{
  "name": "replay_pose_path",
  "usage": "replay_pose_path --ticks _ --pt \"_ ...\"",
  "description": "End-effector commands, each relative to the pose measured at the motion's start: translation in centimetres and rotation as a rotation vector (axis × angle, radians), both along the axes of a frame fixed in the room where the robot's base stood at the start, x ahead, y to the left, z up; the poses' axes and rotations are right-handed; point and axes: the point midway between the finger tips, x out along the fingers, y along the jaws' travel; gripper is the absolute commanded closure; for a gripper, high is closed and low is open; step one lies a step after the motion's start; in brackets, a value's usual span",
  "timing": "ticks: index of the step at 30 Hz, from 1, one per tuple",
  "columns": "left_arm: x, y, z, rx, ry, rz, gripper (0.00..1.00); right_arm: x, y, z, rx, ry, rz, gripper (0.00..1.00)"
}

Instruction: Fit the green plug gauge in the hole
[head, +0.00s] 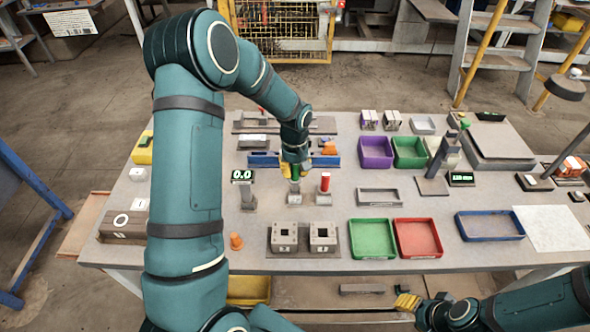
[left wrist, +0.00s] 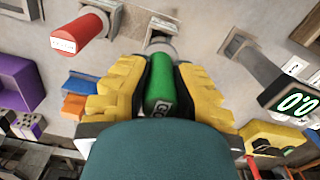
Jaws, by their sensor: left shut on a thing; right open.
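My left gripper (head: 295,170) is shut on the green plug gauge (left wrist: 160,88), gripping it between yellow fingers. The gauge has a white label with dark lettering and is mostly hidden in the head view. It is over a small grey stand (head: 294,198); I cannot tell whether its lower end is clear of the stand. Two grey hollow blocks, left (head: 284,238) and right (head: 322,237), sit on a dark base at the table's front, each with a hole in its top. My right gripper (head: 408,302) is open and empty beyond the front edge.
A red plug gauge (head: 325,182) stands close on the right; it also shows in the left wrist view (left wrist: 76,34). A display post (head: 243,178) reading 0.0 stands left. Green (head: 350,254) and red trays lie right of the blocks.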

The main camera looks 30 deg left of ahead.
Motion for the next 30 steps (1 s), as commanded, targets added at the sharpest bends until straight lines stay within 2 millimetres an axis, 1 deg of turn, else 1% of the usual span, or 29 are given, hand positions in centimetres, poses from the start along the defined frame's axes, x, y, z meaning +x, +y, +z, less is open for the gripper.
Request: replay_pose_path --ticks 30 --pt "0.0 0.0 -1.5 0.000 0.000 0.000 1.00 0.0 0.0 -1.2 0.000 0.000 0.000 0.53"
